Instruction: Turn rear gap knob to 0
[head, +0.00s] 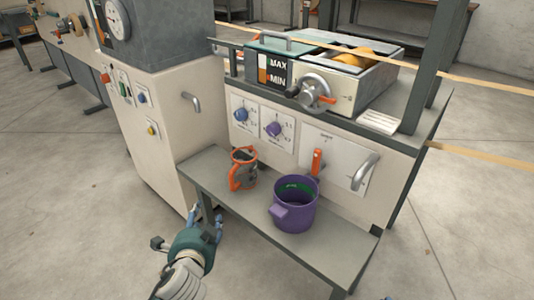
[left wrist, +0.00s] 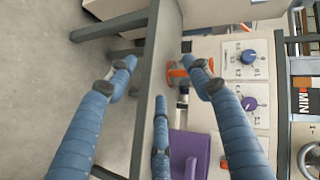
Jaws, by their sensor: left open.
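Two dial knobs sit on white plates on the machine's front: a blue knob (head: 241,114) on the left and a purple knob (head: 273,129) to its right. Their labels are too small to read, so I cannot tell which is the rear gap knob or its setting. The left wrist view also shows the blue knob (left wrist: 248,57) and the purple knob (left wrist: 249,103). My left gripper (head: 207,215) is open and empty, below and left of the knobs, near the shelf's left front corner. Its spread blue fingers show in the left wrist view (left wrist: 160,75).
A grey shelf (head: 236,212) juts out below the knobs. An orange-handled jug (head: 243,168) and a purple mug (head: 296,208) stand on it. An orange lever (head: 318,162) and a grey handle (head: 365,172) are right of the knobs. Open floor lies left.

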